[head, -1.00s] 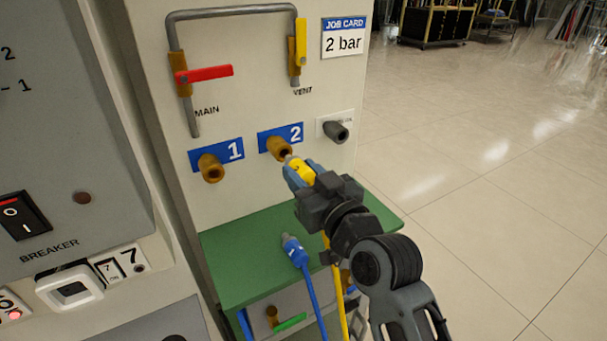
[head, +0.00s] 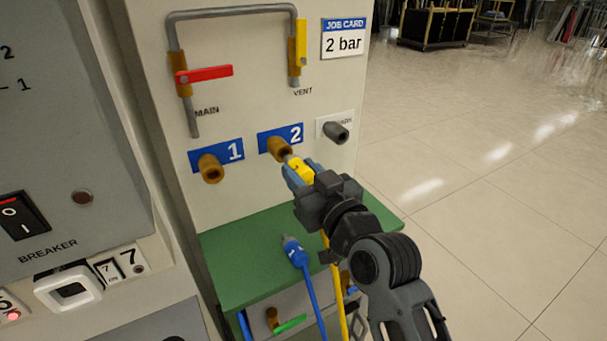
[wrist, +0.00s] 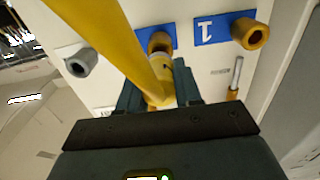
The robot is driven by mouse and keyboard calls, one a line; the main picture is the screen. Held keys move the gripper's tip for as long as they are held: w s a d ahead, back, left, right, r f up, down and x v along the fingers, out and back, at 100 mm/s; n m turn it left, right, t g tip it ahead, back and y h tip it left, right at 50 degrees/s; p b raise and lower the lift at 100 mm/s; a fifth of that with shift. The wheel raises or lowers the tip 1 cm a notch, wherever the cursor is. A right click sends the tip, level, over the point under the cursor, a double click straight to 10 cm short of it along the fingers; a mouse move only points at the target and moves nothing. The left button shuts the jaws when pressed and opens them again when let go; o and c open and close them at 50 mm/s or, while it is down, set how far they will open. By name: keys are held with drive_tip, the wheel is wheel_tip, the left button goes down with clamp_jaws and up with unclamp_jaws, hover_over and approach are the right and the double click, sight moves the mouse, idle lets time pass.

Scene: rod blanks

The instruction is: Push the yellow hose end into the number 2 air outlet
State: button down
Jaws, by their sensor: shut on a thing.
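The yellow hose end (head: 301,169) is held in my gripper (head: 297,172), which is shut on it. Its metal tip points at the number 2 outlet (head: 279,149), a brass socket beside the blue "2" plate. The tip is at or very close to the socket mouth; I cannot tell whether it has entered. In the wrist view the yellow hose (wrist: 118,40) crosses the picture, and the outlet (wrist: 160,42) shows just beyond the hose end (wrist: 160,92). The hose hides part of the socket there.
The number 1 outlet (head: 211,168) is to the left and a grey outlet (head: 336,132) to the right. A blue hose end (head: 293,250) lies on the green shelf (head: 235,262) below. The red MAIN lever (head: 204,74) and yellow VENT lever (head: 301,42) are above.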

sight(294, 166)
drive_tip(key=shift+x, duration=1.5)
drive_tip(key=c, duration=0.7)
unclamp_jaws()
drive_tip(key=b+v, duration=0.1)
drive_tip(key=v, duration=0.6)
drive_tip(key=shift+s+d, duration=0.25)
drive_tip(key=shift+s, duration=0.05)
